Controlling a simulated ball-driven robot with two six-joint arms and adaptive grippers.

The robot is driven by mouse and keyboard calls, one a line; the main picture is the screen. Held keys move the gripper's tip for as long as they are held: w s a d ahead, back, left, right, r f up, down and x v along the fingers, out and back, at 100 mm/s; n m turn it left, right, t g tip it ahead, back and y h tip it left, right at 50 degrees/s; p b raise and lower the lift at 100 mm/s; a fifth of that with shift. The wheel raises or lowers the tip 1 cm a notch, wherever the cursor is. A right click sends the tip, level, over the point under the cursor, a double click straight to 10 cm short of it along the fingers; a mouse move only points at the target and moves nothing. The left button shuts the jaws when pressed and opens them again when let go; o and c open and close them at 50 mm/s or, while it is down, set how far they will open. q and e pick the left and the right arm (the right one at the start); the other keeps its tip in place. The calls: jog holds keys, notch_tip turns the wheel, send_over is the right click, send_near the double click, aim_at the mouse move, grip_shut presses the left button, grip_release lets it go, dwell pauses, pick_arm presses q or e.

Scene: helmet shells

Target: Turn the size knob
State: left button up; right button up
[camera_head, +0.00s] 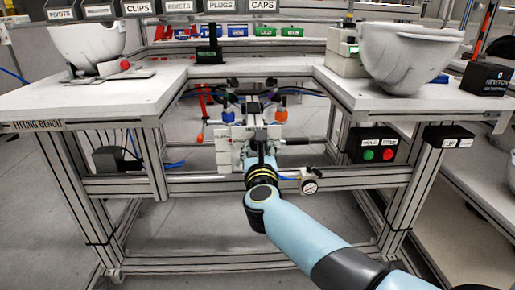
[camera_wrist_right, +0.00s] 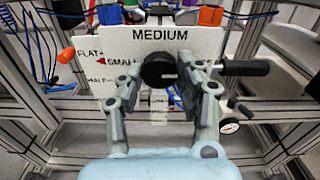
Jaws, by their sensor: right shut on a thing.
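The size knob (camera_wrist_right: 159,72) is a round black knob with a pale mark on its face, in front of a white plate (camera_wrist_right: 205,45) in the right wrist view. The plate reads MEDIUM at the top and SMALL, FLAT and HALF at the left, with a red pointer (camera_wrist_right: 101,60) beside SMALL. My right gripper (camera_wrist_right: 160,75) is shut on the knob, one finger on each side. In the head view my right arm reaches the fixture under the bench, and the gripper (camera_head: 261,150) hides the knob there. My left gripper is out of view.
A black handle (camera_wrist_right: 243,67) sticks out right of the knob, with a pressure gauge (camera_wrist_right: 229,126) below. An orange knob (camera_wrist_right: 66,55) is at the left. Bench legs flank the fixture. White helmet shells (camera_head: 88,42) (camera_head: 403,55) stand on the bench (camera_head: 85,98).

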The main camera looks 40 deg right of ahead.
jog(key=shift+n+p, duration=6.25)
jog(key=shift+n, duration=10.95)
jog(key=o, duration=1.1)
jog(key=shift+r, duration=0.1)
